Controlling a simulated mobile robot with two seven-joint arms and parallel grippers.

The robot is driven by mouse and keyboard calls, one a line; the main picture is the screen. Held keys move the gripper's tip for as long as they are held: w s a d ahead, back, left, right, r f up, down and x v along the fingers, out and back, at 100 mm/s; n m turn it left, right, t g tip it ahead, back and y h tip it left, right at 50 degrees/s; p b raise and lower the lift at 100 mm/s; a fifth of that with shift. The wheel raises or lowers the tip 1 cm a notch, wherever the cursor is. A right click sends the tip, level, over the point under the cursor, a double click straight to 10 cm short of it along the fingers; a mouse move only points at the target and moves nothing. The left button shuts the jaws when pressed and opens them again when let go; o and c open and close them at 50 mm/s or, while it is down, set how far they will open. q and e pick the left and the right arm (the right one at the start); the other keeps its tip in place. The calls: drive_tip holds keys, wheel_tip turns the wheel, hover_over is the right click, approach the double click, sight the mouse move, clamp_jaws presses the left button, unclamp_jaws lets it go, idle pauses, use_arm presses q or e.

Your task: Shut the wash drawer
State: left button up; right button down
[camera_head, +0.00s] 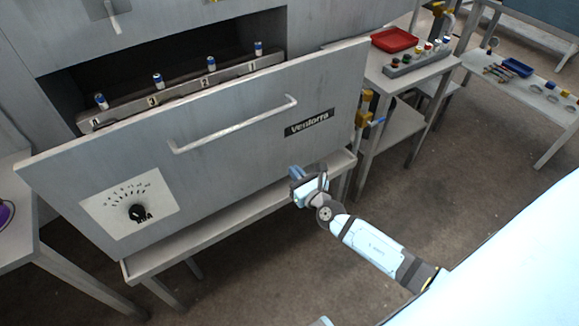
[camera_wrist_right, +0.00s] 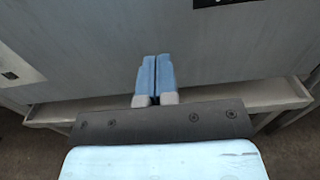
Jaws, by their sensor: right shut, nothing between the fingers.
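The wash drawer (camera_head: 240,150) is a large grey front panel with a long bar handle (camera_head: 235,127), a dial plate at its lower left and a dark "Ventorra" label (camera_head: 309,122). It stands pulled out from the cabinet, with a rack (camera_head: 180,88) of several blue- and white-capped cylinders in the opening behind it. My right gripper (camera_head: 297,187) is in front of the panel, below the label. In the right wrist view its blue fingers (camera_wrist_right: 154,78) are together and empty, facing the grey panel (camera_wrist_right: 95,50). Contact with the panel cannot be told. My left gripper is not in view.
A grey ledge (camera_head: 215,230) runs under the drawer front. To the right, a bench holds a red tray (camera_head: 394,40) and a rack of small coloured items. A farther table has a blue tray (camera_head: 517,67). The floor in front is clear.

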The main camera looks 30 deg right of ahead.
sight(270, 143)
drive_tip(key=w, duration=1)
drive_tip(key=shift+w+a, duration=0.1)
drive_tip(key=shift+a, duration=0.1)
drive_tip(key=shift+w, duration=0.7)
